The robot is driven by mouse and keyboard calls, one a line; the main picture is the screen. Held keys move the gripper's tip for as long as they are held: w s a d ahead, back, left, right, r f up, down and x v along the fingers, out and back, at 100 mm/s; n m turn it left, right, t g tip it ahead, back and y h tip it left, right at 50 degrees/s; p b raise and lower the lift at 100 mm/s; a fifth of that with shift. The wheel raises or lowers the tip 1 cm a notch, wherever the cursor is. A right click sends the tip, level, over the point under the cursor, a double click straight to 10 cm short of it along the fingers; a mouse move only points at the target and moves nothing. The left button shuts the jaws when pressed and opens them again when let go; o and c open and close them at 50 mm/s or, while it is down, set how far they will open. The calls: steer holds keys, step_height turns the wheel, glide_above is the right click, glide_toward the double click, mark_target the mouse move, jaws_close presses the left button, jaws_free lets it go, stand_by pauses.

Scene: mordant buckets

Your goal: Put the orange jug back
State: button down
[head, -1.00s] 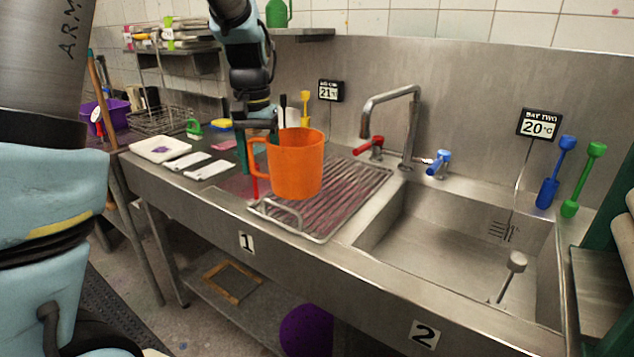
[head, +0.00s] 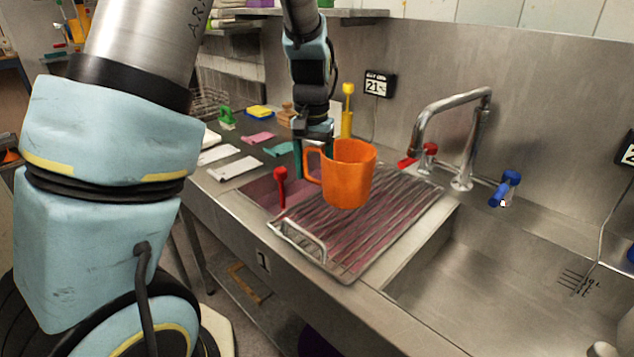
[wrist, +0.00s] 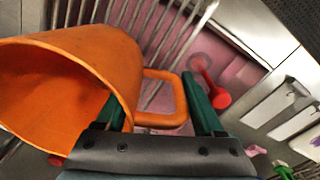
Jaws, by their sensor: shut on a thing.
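The orange jug (head: 350,175) hangs upright from my gripper (head: 315,150), over the slatted metal rack. Its handle is on its left side, at my gripper. In the wrist view the jug (wrist: 105,60) lies at the left, its open mouth toward the left edge. The fingers of my gripper (wrist: 160,110) are on either side of the jug's handle (wrist: 178,95), and my gripper is shut on it. The jug appears clear of the rack, but the gap below it is hard to judge.
The slatted rack (head: 345,262) lies over a basin of pink liquid (head: 262,194). A red-knobbed tool (head: 281,185) stands at its left. The tap (head: 465,140) and an empty sink basin (head: 510,265) are at the right. Cloths and a yellow sponge (head: 259,112) lie at the left.

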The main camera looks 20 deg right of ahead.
mark_target(313, 180)
steer(key=shift+f+p, duration=0.35)
steer(key=shift+f, duration=1.5)
steer(key=shift+f, duration=0.2)
jaws_free()
step_height(313, 180, up, 12)
steer(key=b, duration=0.2)
steer(key=s+a+f+n, duration=0.2)
steer(key=a, duration=0.6)
steer(key=s+a+f+n+t, duration=0.1)
steer(key=s+a+f+n, duration=0.1)
steer(key=a, duration=0.6)
steer(key=s+a+f+n, duration=0.2)
steer(key=s+a+f, duration=0.1)
steer(key=a, duration=0.5)
steer(key=shift+s+a+t, duration=0.25)
steer(key=shift+s+t, duration=0.05)
steer(key=shift+s, duration=0.3)
